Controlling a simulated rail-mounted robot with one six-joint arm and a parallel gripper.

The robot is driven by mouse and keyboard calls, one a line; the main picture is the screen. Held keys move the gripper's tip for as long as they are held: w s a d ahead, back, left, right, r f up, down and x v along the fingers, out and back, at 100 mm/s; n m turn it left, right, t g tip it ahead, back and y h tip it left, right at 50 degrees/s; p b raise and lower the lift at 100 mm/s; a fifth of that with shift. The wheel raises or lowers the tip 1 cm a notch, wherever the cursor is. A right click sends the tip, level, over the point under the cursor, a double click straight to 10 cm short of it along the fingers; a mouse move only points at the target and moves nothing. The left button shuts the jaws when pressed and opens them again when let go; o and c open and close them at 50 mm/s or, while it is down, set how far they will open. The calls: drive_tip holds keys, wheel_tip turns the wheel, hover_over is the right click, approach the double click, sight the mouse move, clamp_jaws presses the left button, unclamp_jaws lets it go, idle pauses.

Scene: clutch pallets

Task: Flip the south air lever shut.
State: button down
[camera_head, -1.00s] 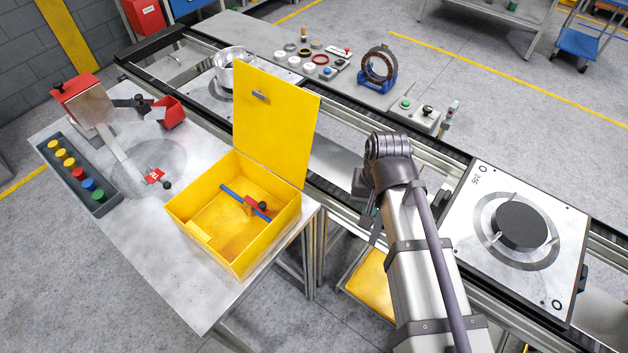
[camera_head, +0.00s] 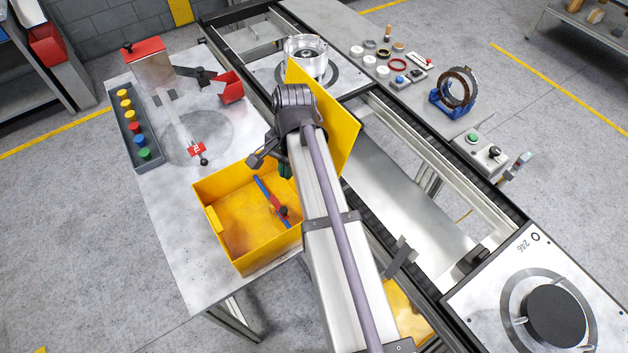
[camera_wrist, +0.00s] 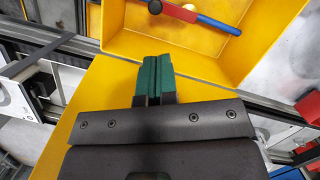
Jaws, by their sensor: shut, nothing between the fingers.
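A blue pipe (camera_head: 262,187) with a red lever (camera_head: 275,203) and a black knob lies inside the open yellow box (camera_head: 236,264). In the wrist view the red lever (camera_wrist: 178,11) and the blue pipe (camera_wrist: 218,22) show at the top, the lever roughly in line with the pipe. No label marks it as the south one. My gripper (camera_head: 286,170) is by the box's far-right side, near the raised lid, and partly hidden by my arm. In the wrist view its green fingers (camera_wrist: 155,70) are shut, empty and apart from the lever.
The box's yellow lid (camera_head: 340,125) stands open behind my arm. A clamp with a red tag (camera_head: 196,149) and a tray of coloured buttons (camera_head: 128,125) are on the table at left. The conveyor (camera_head: 400,195) with pallets runs along the right.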

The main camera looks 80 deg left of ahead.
drive_tip(key=w, duration=0.1)
drive_tip(key=b, duration=1)
hover_over(278, 204)
drive_tip(key=w+d, duration=0.1)
drive_tip(key=w, duration=0.2)
drive_tip(key=w+a+x, duration=0.1)
drive_tip(key=x, duration=0.8)
drive_tip(key=shift+a+f, duration=0.2)
drive_tip(key=shift+f, duration=0.25)
drive_tip(key=shift+w, duration=0.15)
